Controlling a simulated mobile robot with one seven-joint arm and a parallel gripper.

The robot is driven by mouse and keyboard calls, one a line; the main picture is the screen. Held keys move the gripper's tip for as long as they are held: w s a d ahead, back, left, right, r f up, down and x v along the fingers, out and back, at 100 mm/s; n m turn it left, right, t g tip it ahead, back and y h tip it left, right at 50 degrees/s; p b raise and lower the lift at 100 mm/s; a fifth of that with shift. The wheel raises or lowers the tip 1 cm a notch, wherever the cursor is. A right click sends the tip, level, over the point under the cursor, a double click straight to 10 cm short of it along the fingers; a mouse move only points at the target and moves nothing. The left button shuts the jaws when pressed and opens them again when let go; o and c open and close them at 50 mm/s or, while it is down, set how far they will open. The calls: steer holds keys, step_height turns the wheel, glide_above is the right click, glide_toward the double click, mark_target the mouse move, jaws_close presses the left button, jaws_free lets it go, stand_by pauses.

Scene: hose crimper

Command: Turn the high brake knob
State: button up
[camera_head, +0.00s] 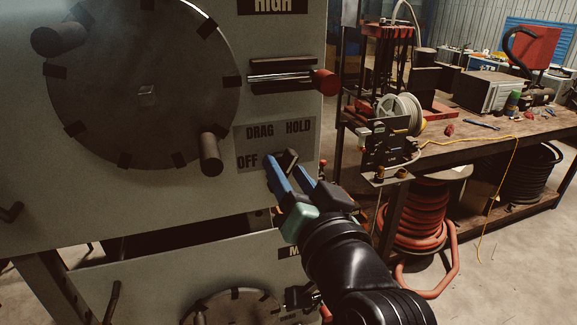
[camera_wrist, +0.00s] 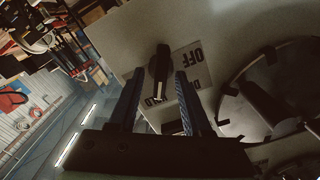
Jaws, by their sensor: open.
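The high brake knob (camera_head: 290,156) is a small black knob on the upper grey panel. It sits on a label plate (camera_head: 274,133) reading OFF, DRAG and HOLD, under the HIGH sign (camera_head: 273,7). My gripper (camera_head: 284,166) is at the knob with its blue fingers spread, hiding the knob's lower part. In the wrist view the knob (camera_wrist: 161,68) shows as a long black handle between the two open fingertips (camera_wrist: 159,74), with a visible gap on each side. I cannot tell for sure which mark it points at.
A large dark wheel (camera_head: 130,85) with two handles is left of the knob. A red-ended lever (camera_head: 325,82) sticks out just above it. The lower panel has another wheel (camera_head: 237,308). A cluttered workbench (camera_head: 490,145) and red hose coil (camera_head: 415,215) stand to the right.

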steer(key=shift+c, duration=0.3)
jaws_close()
steer(key=shift+n+b, duration=0.3)
steer(key=n+b, duration=0.4)
steer(key=n, duration=0.1)
steer(key=shift+a+f, duration=0.15)
steer(key=shift+a+n+b, duration=0.15)
steer(key=shift+n+b, duration=1.95)
steer(key=shift+n, duration=0.9)
